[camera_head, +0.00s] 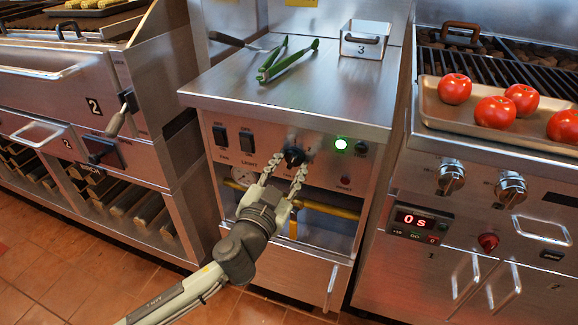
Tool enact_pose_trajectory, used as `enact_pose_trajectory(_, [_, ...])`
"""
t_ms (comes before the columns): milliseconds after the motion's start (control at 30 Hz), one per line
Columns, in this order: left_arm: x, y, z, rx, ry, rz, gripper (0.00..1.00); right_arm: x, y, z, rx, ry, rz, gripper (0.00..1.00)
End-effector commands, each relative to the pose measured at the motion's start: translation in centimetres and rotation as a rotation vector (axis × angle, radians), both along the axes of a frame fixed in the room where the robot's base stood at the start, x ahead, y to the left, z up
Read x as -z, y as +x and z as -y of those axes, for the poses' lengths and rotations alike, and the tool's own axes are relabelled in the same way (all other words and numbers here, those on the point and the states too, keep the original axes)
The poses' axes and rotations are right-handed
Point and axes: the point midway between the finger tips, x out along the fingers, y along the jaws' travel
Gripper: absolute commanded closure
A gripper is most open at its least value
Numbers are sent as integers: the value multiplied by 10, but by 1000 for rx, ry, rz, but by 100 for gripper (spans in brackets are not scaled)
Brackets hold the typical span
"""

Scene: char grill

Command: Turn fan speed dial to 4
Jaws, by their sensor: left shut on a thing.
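The black fan dial (293,156) is on the steel front panel of the middle cabinet, right of the two black switches. My left gripper (283,170) reaches up to it from below, with its fingertips at the dial, and is shut on it. The fingers and the low resolution hide the dial's lower part, and I cannot read its pointer or numbers. My right gripper is out of view.
Green-handled tongs (286,60) and a metal container (363,40) marked 3 are on the counter above. A tray of tomatoes (430,105) sits on the right grill.

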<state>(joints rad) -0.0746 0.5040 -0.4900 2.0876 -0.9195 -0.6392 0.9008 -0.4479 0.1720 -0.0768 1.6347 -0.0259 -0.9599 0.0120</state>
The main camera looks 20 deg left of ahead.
Motion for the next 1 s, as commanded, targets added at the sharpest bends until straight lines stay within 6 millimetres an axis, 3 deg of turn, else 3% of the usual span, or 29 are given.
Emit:
enact_pose_trajectory(300, [0,0,-1,-2,298,9,95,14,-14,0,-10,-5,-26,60])
enact_pose_trajectory(767, [-1,0,-1,0,737,24,95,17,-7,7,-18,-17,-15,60])
enact_pose_trajectory(1000, [-2,0,-1,0,965,32,95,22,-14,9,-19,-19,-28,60])
